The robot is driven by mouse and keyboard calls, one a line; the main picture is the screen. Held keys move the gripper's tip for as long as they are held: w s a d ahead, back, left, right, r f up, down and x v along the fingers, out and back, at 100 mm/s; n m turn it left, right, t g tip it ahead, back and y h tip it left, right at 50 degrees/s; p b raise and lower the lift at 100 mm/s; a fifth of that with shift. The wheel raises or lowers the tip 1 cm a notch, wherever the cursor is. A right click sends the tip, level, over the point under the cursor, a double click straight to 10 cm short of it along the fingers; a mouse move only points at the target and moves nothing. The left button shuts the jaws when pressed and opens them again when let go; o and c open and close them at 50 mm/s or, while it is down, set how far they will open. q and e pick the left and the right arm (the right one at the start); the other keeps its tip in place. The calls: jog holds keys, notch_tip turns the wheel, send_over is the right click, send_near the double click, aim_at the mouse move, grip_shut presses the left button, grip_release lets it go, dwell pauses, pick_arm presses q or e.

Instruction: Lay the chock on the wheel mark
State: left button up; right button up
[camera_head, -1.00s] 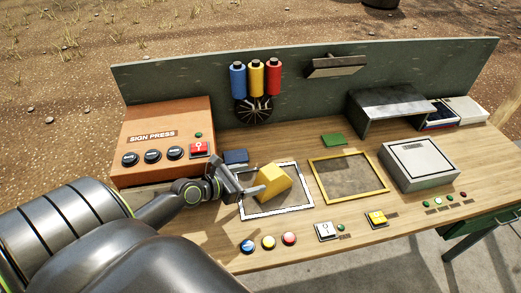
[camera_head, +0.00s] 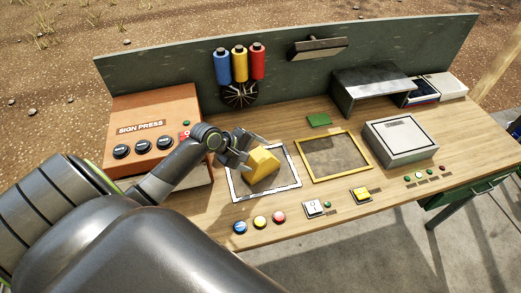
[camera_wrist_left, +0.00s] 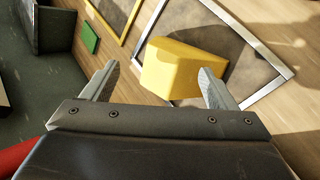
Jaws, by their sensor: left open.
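The yellow wedge-shaped chock (camera_head: 262,164) lies inside the white-edged square (camera_head: 291,184) on the bench. A yellow-edged square (camera_head: 372,172) lies to its right; I cannot tell which square is the wheel mark. My left gripper (camera_head: 240,152) is open just left of the chock, close to its upper left side. In the left wrist view the chock (camera_wrist_left: 176,68) sits ahead of the open fingers (camera_wrist_left: 158,73), and the right finger overlaps its edge. I cannot tell if that finger touches it. My right gripper is not in view.
The orange sign press (camera_head: 150,120) stands left, partly behind my left arm. A grey box (camera_head: 400,142) and a dark metal shelf (camera_head: 370,85) stand right. Coloured buttons (camera_head: 260,221) line the front edge. A green panel (camera_head: 319,120) lies behind the squares.

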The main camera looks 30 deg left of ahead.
aim_at(260, 154)
pick_arm(q)
jog(key=m, duration=0.1)
jog(key=w+r+m+g, duration=0.1)
jog(key=m+p, duration=0.1)
jog(key=m, duration=0.1)
jog(key=shift+w+r, duration=0.2)
jog(key=shift+r, duration=0.1)
jog(key=r+m+g, duration=0.1)
jog(key=m, duration=0.1)
jog(key=w+r+m+g+y+p, duration=0.1)
jog(key=m, duration=0.2)
jog(key=r+m+g+y+p, duration=0.1)
jog(key=r+m, duration=0.1)
jog(key=shift+w+a+m, duration=0.1)
jog(key=shift+w+m, duration=0.25)
jog(key=shift+m, duration=0.05)
notch_tip(260, 154, up, 6)
jog(key=m+g+y+p, duration=0.2)
jog(key=m+g, duration=0.1)
jog(key=m, duration=0.4)
jog(key=f+b, duration=1.2)
jog(key=shift+w+a+f, duration=0.15)
jog(key=shift+w+f, duration=0.05)
jog(key=shift+d+f+b, duration=0.2)
jog(key=shift+f+b, duration=0.65)
jog(key=shift+b, duration=0.05)
jog(key=shift+d+f+p, duration=0.2)
jog(key=shift+f+p, duration=0.15)
jog(key=shift+w+f, duration=0.1)
jog(key=shift+f, duration=1.3)
